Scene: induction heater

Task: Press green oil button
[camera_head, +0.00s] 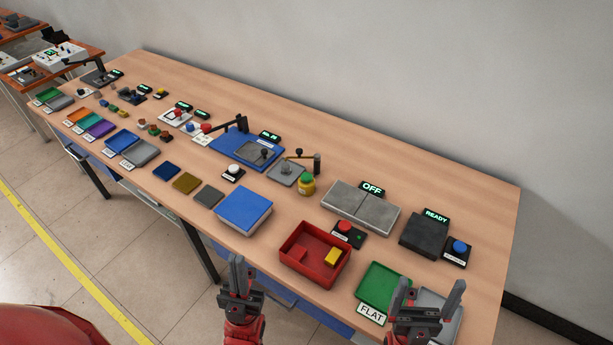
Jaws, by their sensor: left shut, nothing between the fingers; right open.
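A small yellow body with a green button (306,181) on top stands on the wooden table, right of the grey pad with a lever; it appears to be the oil button. My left gripper (238,268) is shut and empty, fingers upward, in front of the table's near edge, left of the red tray. It is well apart from the green button. My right gripper (430,293) is open and empty, at the lower right in front of the green tray and partly covering a grey tray.
A red tray (290,265) with a yellow block lies between my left gripper and the button's area, beside a blue box (243,209). A red button (344,227), a blue button (459,247), grey plates (360,205) and a green tray (383,280) labelled FLAT are on the right.

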